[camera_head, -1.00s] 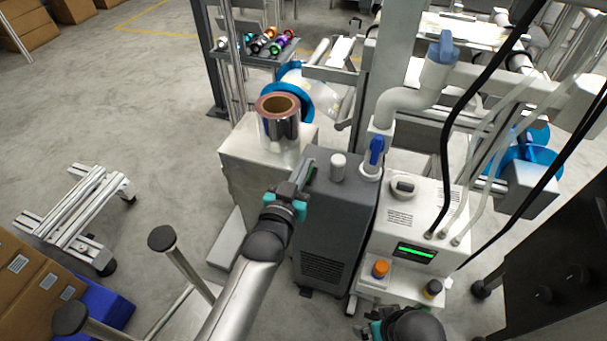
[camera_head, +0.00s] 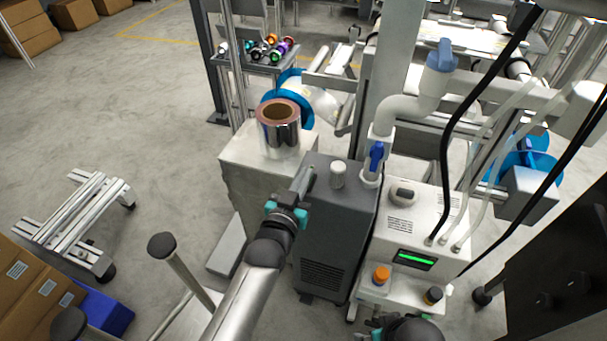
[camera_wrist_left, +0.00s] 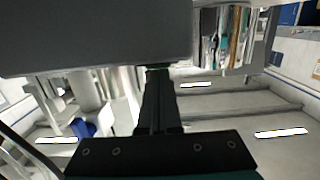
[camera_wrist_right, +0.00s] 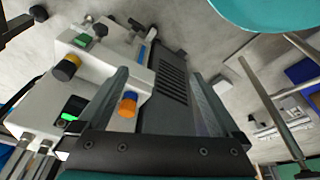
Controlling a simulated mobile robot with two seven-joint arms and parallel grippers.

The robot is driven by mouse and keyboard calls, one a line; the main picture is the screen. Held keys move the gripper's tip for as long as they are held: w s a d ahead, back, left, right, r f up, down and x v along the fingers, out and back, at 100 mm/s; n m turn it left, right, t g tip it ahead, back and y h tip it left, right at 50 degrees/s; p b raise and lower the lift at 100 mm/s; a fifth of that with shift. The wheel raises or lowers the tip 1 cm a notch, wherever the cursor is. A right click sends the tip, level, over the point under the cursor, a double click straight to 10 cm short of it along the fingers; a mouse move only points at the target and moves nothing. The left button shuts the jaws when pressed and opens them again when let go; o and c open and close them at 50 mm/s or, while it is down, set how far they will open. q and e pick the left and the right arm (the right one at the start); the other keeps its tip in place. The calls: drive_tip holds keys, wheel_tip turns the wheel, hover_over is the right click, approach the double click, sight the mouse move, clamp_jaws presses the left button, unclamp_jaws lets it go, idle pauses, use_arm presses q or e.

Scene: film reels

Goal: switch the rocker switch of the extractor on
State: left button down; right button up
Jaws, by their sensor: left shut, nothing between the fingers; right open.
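The extractor is probably the dark grey cabinet (camera_head: 335,235) with a pale knob (camera_head: 338,172) on top and a vented front, standing in the middle of the head view. Its vented side also shows in the right wrist view (camera_wrist_right: 172,85). My left gripper (camera_head: 304,178) is shut and empty, its fingertips at the cabinet's upper left edge. In the left wrist view the fingertips (camera_wrist_left: 157,72) end at a dark box with a sliver of green beside them. The rocker switch cannot be made out clearly; the fingers may hide it. My right gripper (camera_wrist_right: 160,78) is open and empty.
A white unit (camera_head: 415,225) with a green display and an orange knob (camera_head: 381,274) stands right of the cabinet. A pale block (camera_head: 245,165) carrying a foil roll (camera_head: 280,132) stands left. Black cables (camera_head: 446,150) hang at right.

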use_arm(q)
drive_tip(key=shift+w+g+p, duration=0.1)
drive_tip(key=shift+g+p, duration=0.4)
drive_tip(key=shift+p, duration=0.65)
drive_tip(key=shift+f, duration=0.2)
use_arm(e)
drive_tip(key=shift+g, duration=0.3)
drive_tip(key=f, duration=0.1)
drive_tip(key=s+f, duration=0.1)
drive_tip(key=f, duration=0.1)
drive_tip(key=s+f, duration=0.1)
drive_tip(key=shift+s+d+f, duration=0.15)
drive_tip(key=shift+d+f, duration=0.2)
drive_tip(key=shift+f, duration=0.05)
drive_tip(key=shift+s, duration=0.1)
use_arm(q)
drive_tip(key=shift+p+v, duration=0.55)
drive_tip(key=shift+v, duration=0.6)
drive_tip(key=p+v, duration=0.5)
drive_tip(key=v, duration=0.8)
drive_tip(key=shift+d, duration=0.15)
use_arm(e)
drive_tip(key=s+d+f, duration=0.6)
drive_tip(key=s+f, duration=0.1)
drive_tip(key=s, duration=0.2)
drive_tip(key=shift+d+h, duration=0.4)
